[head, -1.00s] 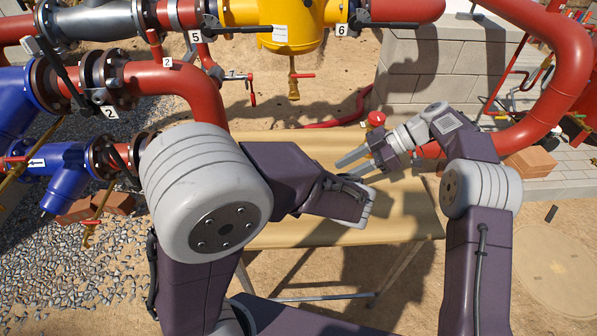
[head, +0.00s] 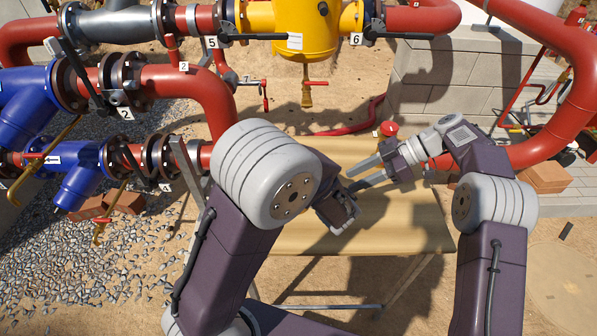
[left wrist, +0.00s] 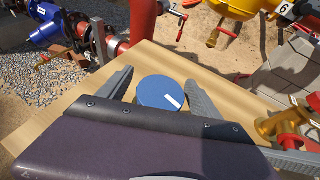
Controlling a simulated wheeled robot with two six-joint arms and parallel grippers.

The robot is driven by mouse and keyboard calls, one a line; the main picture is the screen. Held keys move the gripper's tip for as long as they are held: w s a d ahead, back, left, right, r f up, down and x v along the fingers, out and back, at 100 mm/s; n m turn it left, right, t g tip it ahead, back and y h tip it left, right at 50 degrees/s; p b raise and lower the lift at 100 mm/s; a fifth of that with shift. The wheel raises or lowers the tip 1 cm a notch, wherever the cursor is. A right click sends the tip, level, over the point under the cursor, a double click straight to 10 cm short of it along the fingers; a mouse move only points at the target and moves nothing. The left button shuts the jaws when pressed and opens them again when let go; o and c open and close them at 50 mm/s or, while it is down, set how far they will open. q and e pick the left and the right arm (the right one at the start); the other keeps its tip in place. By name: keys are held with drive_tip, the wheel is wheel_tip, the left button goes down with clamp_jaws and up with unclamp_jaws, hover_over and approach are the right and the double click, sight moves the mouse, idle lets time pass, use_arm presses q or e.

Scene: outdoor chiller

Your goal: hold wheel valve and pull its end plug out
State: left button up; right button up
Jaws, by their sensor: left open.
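The wheel valve shows as a yellow brass body (left wrist: 272,128) with a red handwheel (left wrist: 293,114) at the right of the left wrist view. In the head view its red wheel (head: 388,129) shows just behind my right gripper (head: 352,180), whose fingers are apart and point left over the table. My left gripper (head: 340,212) is over the table, partly hidden by its arm. In the left wrist view its fingers (left wrist: 160,76) are open, with a blue disc (left wrist: 158,92) bearing a white mark seen between them. I cannot tell whether they touch it. The end plug is not clearly visible.
The wooden table (head: 300,240) is mostly bare. Red and blue pipes (head: 75,185) with numbered tags stand at left. A yellow vessel (head: 305,25) is at the back, and a grey block wall (head: 440,75) and bricks (head: 545,178) at right.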

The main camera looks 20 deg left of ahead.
use_arm(q)
clamp_jaws()
idle(0.5)
idle(0.5)
